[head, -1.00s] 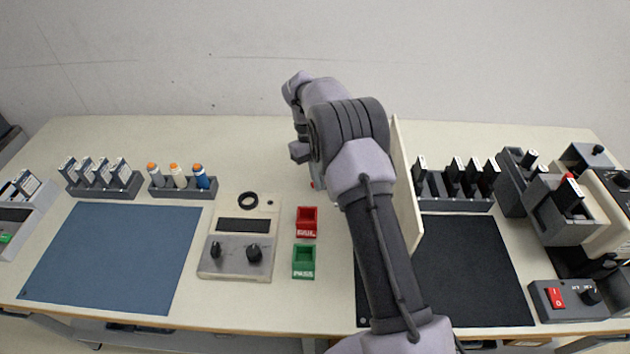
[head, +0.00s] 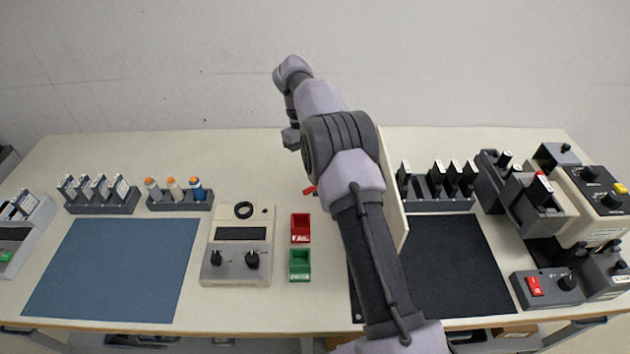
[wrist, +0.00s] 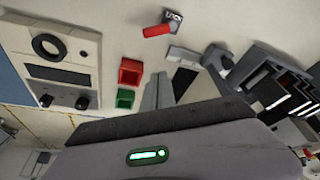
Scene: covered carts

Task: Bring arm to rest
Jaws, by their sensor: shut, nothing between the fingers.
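My arm rises from the bottom of the head view over the bench, right of the middle, with its upper links in front of the back wall. My gripper is mostly hidden behind the arm there. In the wrist view my gripper (wrist: 158,95) is shut and empty, with its grey body and a green light strip filling the bottom. A red lever (wrist: 158,31) with a dark label lies beyond it, apart from the fingers. The lever shows partly beside my arm in the head view (head: 310,190).
A red FAIL bin (head: 300,229) and a green bin (head: 300,266) stand left of my arm. A grey tester (head: 238,247) and blue mat (head: 110,270) are farther left. An upright cream panel (head: 393,190) stands close right of my arm, beside a black mat (head: 455,265).

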